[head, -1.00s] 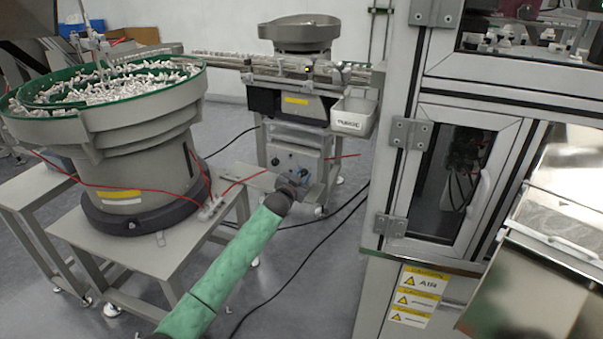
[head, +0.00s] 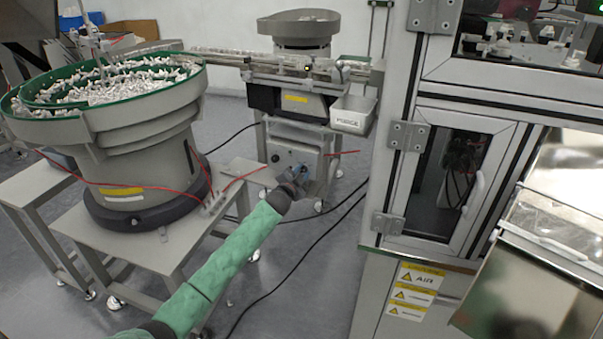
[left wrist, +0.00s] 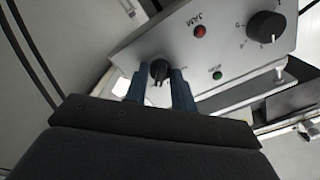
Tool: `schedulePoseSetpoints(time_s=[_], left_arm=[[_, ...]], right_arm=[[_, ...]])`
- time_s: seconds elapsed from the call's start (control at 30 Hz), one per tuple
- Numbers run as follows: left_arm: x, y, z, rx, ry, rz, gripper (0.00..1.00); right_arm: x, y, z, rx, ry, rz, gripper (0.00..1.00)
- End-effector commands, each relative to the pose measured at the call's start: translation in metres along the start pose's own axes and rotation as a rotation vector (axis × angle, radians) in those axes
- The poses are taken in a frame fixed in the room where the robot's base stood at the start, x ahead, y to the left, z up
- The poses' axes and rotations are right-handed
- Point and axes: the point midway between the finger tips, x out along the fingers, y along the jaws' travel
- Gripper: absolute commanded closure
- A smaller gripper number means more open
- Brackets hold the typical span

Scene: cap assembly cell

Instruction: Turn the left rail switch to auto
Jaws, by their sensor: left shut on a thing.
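The left rail switch is a black rotary knob (left wrist: 160,70) on a light grey control panel (left wrist: 220,55), seen in the left wrist view. My left gripper (left wrist: 160,85) has its two blue fingers on either side of this knob and is shut on it. In the head view my left gripper (head: 298,176) reaches the front of the control box (head: 280,152) under the rail feeder. There the gripper hides most of the switch. The markings around the held knob cannot be read. My right gripper is in neither view.
The panel also bears a larger black dial (left wrist: 267,27), a red JAM lamp (left wrist: 200,31) and a small green button (left wrist: 217,76). A large bowl feeder (head: 130,150) stands at left, a PURGE bin (head: 352,115) above right, and a machine cabinet (head: 400,180) at right.

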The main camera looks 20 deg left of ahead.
Motion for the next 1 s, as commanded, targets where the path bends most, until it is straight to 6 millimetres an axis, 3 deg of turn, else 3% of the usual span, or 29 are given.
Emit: schedulePoseSetpoints(time_s=[0.27, 0.3, 0.37, 0.73, 1.0], left_arm=[[0.0, 0.0, -0.001, 0.0, 0.001, 0.0, 0.97], [0.0, 0.0, -0.001, 0.0, 0.001, 0.0, 0.67], [0.0, 0.0, -0.001, 0.0, 0.001, 0.0, 0.55], [-0.004, 0.0, 0.0, 0.0, 0.0, 0.0, 0.54], [-0.037, 0.002, 0.001, 0.0, 0.0, 0.001, 0.54]], right_arm=[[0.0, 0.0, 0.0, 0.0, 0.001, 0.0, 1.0], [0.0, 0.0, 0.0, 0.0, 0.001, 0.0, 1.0], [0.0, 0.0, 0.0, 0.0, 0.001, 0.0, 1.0], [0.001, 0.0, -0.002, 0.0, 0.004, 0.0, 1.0], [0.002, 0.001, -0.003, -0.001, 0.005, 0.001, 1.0]])
